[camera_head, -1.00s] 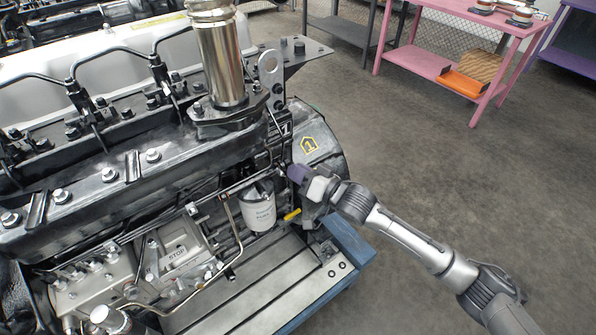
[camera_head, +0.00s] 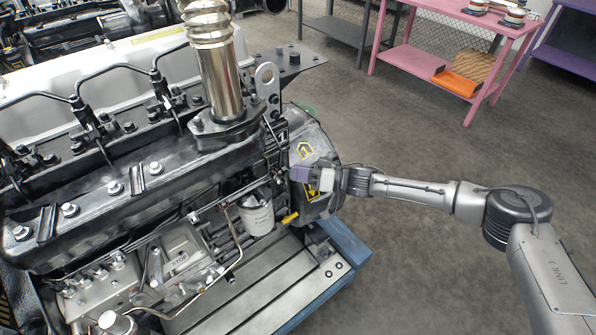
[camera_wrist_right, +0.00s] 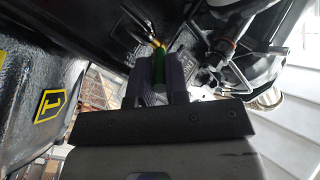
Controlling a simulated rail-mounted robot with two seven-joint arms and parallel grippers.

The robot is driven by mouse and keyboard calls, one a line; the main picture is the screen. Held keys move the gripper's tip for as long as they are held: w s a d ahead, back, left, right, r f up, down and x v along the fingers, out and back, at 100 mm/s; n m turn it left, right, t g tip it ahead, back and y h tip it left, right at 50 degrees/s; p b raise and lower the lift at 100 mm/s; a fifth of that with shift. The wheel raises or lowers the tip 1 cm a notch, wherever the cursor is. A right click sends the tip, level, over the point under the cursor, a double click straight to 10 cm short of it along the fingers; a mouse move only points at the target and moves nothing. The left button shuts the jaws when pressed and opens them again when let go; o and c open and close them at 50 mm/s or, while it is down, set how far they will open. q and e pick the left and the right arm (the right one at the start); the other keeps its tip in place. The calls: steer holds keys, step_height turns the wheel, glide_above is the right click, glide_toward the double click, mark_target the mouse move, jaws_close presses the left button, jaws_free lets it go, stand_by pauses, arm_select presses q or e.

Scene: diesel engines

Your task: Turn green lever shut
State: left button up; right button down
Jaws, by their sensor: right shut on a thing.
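The green lever (camera_wrist_right: 158,67) shows in the right wrist view as a narrow green strip between the two purple fingers of my right gripper (camera_wrist_right: 160,83). The fingers are shut on it. A brass-coloured fitting (camera_wrist_right: 154,42) lies just beyond it. How far the lever is turned cannot be told. My left gripper is in neither view.
The engine (camera_head: 130,185) fills the left of the head view. A white filter (camera_head: 257,217) and a yellow handle (camera_head: 290,217) sit just below my right gripper. A blue stand edge (camera_head: 345,243) is under it. Open floor and a pink table (camera_head: 412,62) lie to the right.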

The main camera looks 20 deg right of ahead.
arm_select(q)
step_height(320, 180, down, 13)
steer(key=b, duration=1.2)
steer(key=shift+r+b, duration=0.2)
steer(key=shift+b, duration=0.2)
arm_select(e)
steer(key=shift+w+d+n+g+y, duration=0.1)
steer(key=shift+w+n+g+y, duration=0.4)
steer(key=shift+n+g, duration=1.25)
steer(key=shift+w+d+n+g+y, duration=0.15)
steer(key=shift+w+n+g+y, duration=0.65)
steer(key=shift+g, duration=1.6)
steer(key=shift+w+d+n+g+y, duration=0.1)
steer(key=shift+w+n+g, duration=0.3)
steer(key=shift+n+g, duration=1.45)
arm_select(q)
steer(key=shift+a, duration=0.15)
arm_select(e)
steer(key=shift+g, duration=0.3)
steer(key=c, duration=1.1)
jaws_free()
steer(key=shift+a, duration=0.1)
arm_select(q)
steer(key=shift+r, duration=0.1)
